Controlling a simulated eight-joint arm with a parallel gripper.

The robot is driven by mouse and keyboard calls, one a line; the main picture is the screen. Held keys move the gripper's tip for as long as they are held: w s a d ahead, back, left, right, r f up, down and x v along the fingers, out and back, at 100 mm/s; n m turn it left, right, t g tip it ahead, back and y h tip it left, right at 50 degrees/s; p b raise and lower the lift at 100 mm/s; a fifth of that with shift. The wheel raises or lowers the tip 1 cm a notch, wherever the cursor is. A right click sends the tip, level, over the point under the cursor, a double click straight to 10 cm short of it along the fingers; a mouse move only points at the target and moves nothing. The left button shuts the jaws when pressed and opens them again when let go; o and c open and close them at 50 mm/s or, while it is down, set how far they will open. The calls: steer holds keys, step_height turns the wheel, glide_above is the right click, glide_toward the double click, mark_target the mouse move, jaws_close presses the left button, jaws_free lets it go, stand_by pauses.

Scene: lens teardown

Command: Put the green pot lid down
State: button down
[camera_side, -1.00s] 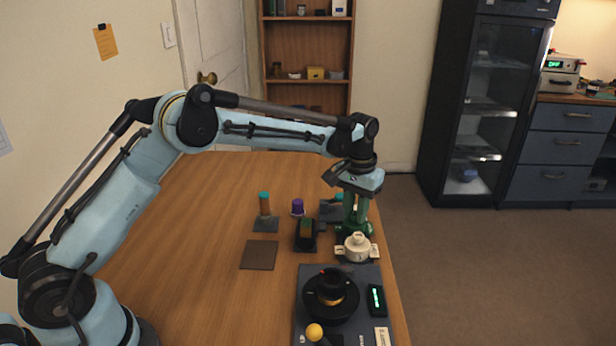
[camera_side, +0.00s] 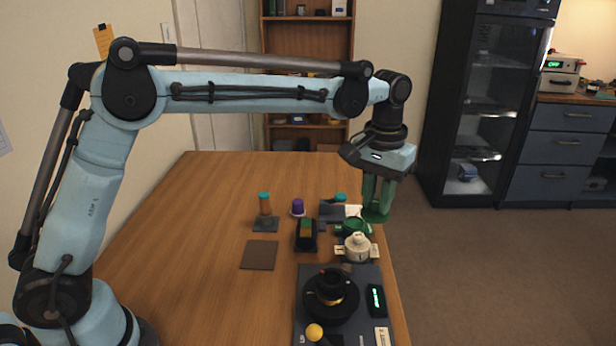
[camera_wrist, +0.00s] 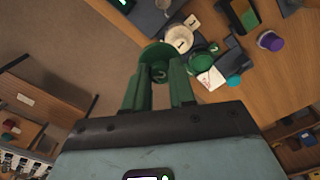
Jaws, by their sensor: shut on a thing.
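The green pot lid (camera_side: 376,216) is held in my gripper (camera_side: 378,203), at the right edge of the table in the side view. In the wrist view the lid (camera_wrist: 157,54) is a round green disc with its knob between my green fingertips (camera_wrist: 160,74). It appears raised, apart from the green pot. The green pot (camera_side: 351,227) stands to the left of the lid, and it also shows in the wrist view (camera_wrist: 203,63), with its top uncovered.
A cream lidded pot (camera_side: 357,248) stands in front of the green pot. A white card (camera_side: 353,211) lies behind it. A dark mat (camera_side: 365,281) with black round parts lies nearer. A brown square pad (camera_side: 259,255) is at left; bare wood surrounds it.

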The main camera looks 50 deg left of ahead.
steer(key=shift+s+d+r, duration=0.2)
steer(key=shift+s, duration=0.1)
steer(key=shift+s+r, duration=0.15)
steer(key=shift+s, duration=0.2)
steer(key=s+a+f, duration=0.2)
steer(key=s+a, duration=0.2)
steer(key=s, duration=0.4)
steer(key=s+a+f, duration=0.1)
steer(key=s+a, duration=0.3)
steer(key=s, duration=0.5)
steer(key=w+a+f, duration=0.1)
steer(key=a+f, duration=0.1)
steer(key=a, duration=0.1)
steer(key=w+a+f, duration=0.1)
steer(key=a+f, duration=0.1)
steer(key=a, duration=0.2)
steer(key=w+a+f, duration=0.2)
steer(key=a, duration=0.1)
steer(key=shift+a+f, duration=0.4)
steer(key=shift+f, duration=2)
steer(key=shift+f, duration=0.1)
steer(key=c, duration=0.9)
jaws_free()
steer(key=shift+c, duration=0.2)
